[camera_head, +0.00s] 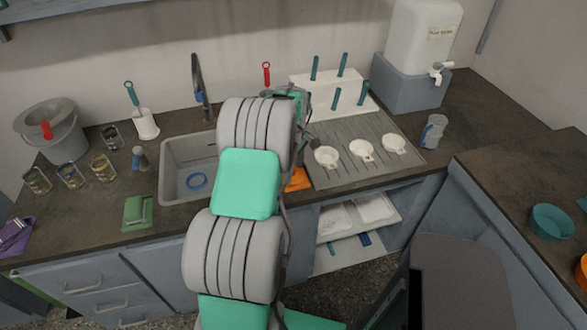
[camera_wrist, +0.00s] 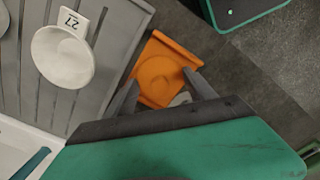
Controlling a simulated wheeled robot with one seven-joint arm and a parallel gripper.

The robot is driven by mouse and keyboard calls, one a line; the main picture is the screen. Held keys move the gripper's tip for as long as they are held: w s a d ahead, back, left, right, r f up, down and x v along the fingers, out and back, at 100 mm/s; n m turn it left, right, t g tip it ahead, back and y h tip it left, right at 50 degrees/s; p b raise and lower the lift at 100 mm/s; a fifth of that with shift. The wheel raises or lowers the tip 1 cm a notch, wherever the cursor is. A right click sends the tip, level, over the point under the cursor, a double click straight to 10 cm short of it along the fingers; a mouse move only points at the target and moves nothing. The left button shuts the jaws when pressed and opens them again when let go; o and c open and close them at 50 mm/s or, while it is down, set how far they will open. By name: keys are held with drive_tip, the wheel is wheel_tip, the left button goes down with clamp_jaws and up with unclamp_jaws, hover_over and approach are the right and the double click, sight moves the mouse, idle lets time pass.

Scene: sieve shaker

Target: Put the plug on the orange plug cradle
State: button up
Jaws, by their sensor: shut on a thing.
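The orange plug cradle (camera_wrist: 163,66) lies on the dark worktop beside the grey drainer and shows ahead of my fingers in the wrist view. Part of it also shows in the head view (camera_head: 298,181), beside my arm. My gripper (camera_wrist: 162,80) has its two dark fingers spread to either side of the cradle in the wrist view. A small pale grey piece (camera_wrist: 181,99), likely the plug, shows between the fingers, mostly hidden by the gripper body. My gripper is shut on it. I cannot tell whether it touches the cradle. My arm hides the fingers in the head view.
The grey drainer (camera_head: 340,174) with several white numbered dishes (camera_wrist: 62,56) lies beside the cradle. The worktop's front edge is close to the cradle.

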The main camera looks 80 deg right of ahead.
sight(294, 168)
drive_tip(key=o, duration=1.1)
wheel_tip(294, 168, up, 12)
drive_tip(key=w+a+r, duration=0.2)
drive_tip(key=w+a, duration=0.3)
drive_tip(key=w, duration=0.3)
drive_tip(key=w+a+r, duration=0.2)
drive_tip(key=w+a, duration=0.3)
drive_tip(key=w, duration=0.3)
drive_tip(key=w+a+r+n+t+h, duration=0.1)
drive_tip(key=w+a, duration=0.4)
drive_tip(key=a, duration=0.4)
drive_tip(key=w+a+r+n, duration=0.1)
drive_tip(key=w+a, duration=0.4)
drive_tip(key=a, duration=0.3)
drive_tip(key=s+a+f, duration=0.1)
drive_tip(key=a, duration=0.8)
drive_tip(key=s+a+f+t, duration=0.1)
drive_tip(key=a, duration=0.8)
drive_tip(key=s+a+f+n+t+y+b, duration=0.1)
drive_tip(key=a, duration=0.8)
drive_tip(key=shift+s+f, duration=0.2)
drive_tip(key=shift+f, duration=0.05)
